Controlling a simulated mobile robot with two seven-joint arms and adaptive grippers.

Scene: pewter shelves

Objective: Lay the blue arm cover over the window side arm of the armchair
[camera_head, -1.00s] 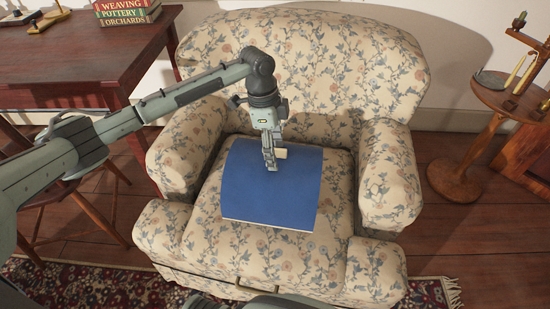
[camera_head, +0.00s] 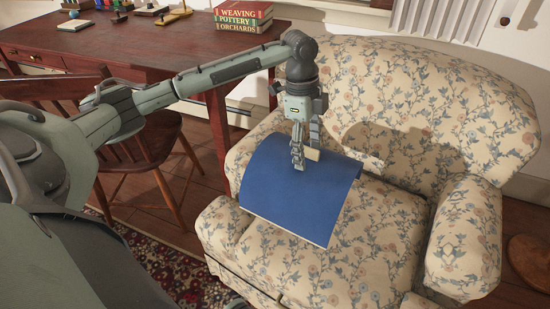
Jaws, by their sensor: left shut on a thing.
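The blue arm cover (camera_head: 300,198) is a curved sheet with a pale lower edge. The floral armchair (camera_head: 400,110) stands right of centre. The cover hangs in front of the picture-left chair arm (camera_head: 262,137) and part of the seat (camera_head: 375,215). It hides most of that arm's top; I cannot tell whether it touches. The other chair arm (camera_head: 466,235) is bare. My right gripper is not in view.
A dark red desk (camera_head: 130,50) with stacked books (camera_head: 243,16) stands behind my left arm. A wooden chair (camera_head: 150,150) is beside the armchair at the left. A patterned rug (camera_head: 165,265) lies on the floor. White louvres (camera_head: 465,22) show on the back wall.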

